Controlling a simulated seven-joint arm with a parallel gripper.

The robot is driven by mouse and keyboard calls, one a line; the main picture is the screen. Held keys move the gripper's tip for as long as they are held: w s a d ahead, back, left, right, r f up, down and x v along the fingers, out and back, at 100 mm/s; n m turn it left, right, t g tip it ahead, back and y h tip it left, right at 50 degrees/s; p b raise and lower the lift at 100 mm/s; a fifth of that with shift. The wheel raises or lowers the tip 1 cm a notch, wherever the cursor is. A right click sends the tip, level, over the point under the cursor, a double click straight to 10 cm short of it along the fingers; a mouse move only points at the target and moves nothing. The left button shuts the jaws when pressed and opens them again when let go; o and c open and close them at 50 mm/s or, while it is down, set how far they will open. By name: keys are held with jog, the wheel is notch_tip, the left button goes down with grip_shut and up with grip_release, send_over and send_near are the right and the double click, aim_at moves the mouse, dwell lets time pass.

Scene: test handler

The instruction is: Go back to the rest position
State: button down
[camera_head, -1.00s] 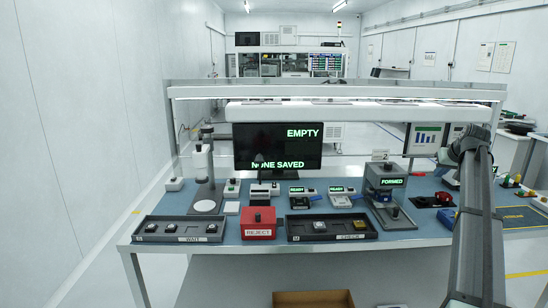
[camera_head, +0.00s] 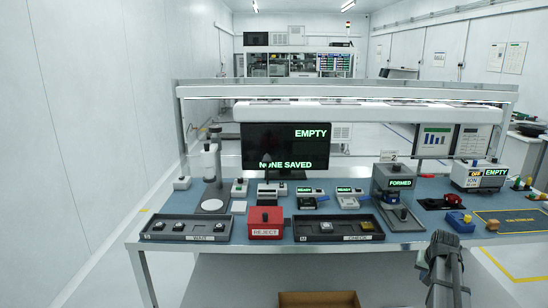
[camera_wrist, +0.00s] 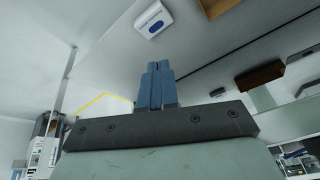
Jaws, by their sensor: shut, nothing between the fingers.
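My gripper (camera_wrist: 158,68) shows in the wrist view as two blue fingers pressed together, with nothing between them. In the head view my arm shows at the lower right, in front of the workbench (camera_head: 330,262), and reaches only to about the front edge. The gripper's fingers cannot be made out there. In the wrist view no bench item is near the fingertips.
The bench holds the WAIT tray (camera_head: 150,237), the red REJECT box (camera_head: 265,217), the CHECK tray (camera_head: 300,238) and the FORMED station (camera_head: 388,180). A monitor (camera_head: 285,145) reads EMPTY and NONE SAVED. A brown box (camera_head: 318,299) lies below the front edge.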

jog(key=s+a+f+n+g+y, duration=0.1)
jog(key=s+a+f+g, duration=0.1)
jog(key=s+a+f, duration=0.55)
jog(key=s+a+f+g, duration=0.1)
jog(key=s+a+f, duration=0.35)
jog(key=f, duration=0.55)
jog(key=s+a+f+n+g+y, duration=0.1)
jog(key=s+a+f+g, duration=0.1)
jog(key=s+a+f, duration=0.55)
jog(key=s+a+f+n+g, duration=0.1)
jog(key=s+a+f, duration=0.3)
jog(key=s, duration=0.5)
jog(key=s+a+f+n+g, duration=0.1)
jog(key=s+a+f+g, duration=0.2)
jog(key=s+a+f, duration=0.2)
jog(key=s+a+f+n+g, duration=0.1)
jog(key=s+a+f, duration=0.4)
jog(key=s, duration=0.7)
notch_tip(320, 180, down, 2)
jog(key=shift+s+a+f+n+g+h, duration=0.2)
jog(key=shift+s+n+g+h, duration=0.1)
jog(key=shift+s+g+h, duration=0.1)
jog(key=c, duration=1.8)
grip_release()
jog(key=shift+c, duration=0.2)
